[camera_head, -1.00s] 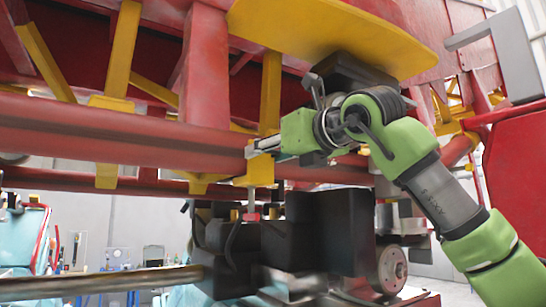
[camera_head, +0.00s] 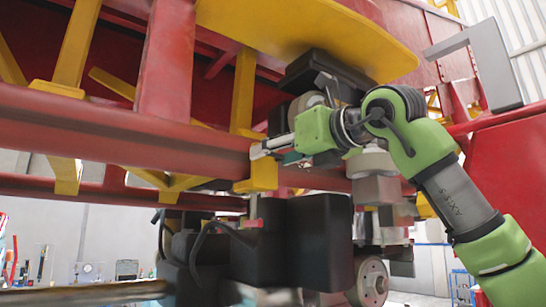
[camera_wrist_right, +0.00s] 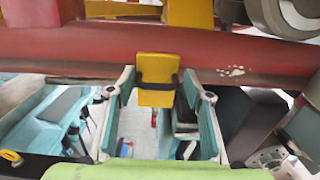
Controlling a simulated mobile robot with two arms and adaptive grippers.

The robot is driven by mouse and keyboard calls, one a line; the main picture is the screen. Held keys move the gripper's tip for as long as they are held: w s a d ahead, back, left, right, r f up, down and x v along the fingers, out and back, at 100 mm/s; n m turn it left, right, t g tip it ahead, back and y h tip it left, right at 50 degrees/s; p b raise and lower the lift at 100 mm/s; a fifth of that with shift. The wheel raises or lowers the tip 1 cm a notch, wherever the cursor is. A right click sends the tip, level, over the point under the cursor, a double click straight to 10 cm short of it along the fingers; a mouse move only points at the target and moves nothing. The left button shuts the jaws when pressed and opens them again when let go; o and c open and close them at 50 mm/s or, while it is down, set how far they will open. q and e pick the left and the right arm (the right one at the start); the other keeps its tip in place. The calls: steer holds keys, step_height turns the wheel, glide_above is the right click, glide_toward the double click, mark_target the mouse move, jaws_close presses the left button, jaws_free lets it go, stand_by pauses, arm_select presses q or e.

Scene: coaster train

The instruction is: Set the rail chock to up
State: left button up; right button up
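The rail chock appears to be the yellow block (camera_head: 262,177) hanging at the lower edge of the red rail (camera_head: 120,130), left of centre. In the right wrist view the yellow block (camera_wrist_right: 157,70) is upright against the rail, with a dark band across it. My right gripper (camera_head: 264,150) reaches in from the right at the block's upper part. In the right wrist view its fingers (camera_wrist_right: 158,110) are spread, one on each side of the block, with gaps visible. I cannot tell the chock's setting from its look. My left gripper is not in view.
A yellow plate (camera_head: 310,35) overhangs the right arm. Dark box-shaped parts (camera_head: 305,240) and a grey wheel (camera_head: 371,280) sit below the rail. A grey bracket (camera_head: 490,65) stands out at the upper right. Open floor and workshop gear show at lower left.

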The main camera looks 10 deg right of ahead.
steer(key=shift+f, duration=0.1)
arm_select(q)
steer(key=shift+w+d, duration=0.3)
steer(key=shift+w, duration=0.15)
arm_select(e)
steer(key=v, duration=1.2)
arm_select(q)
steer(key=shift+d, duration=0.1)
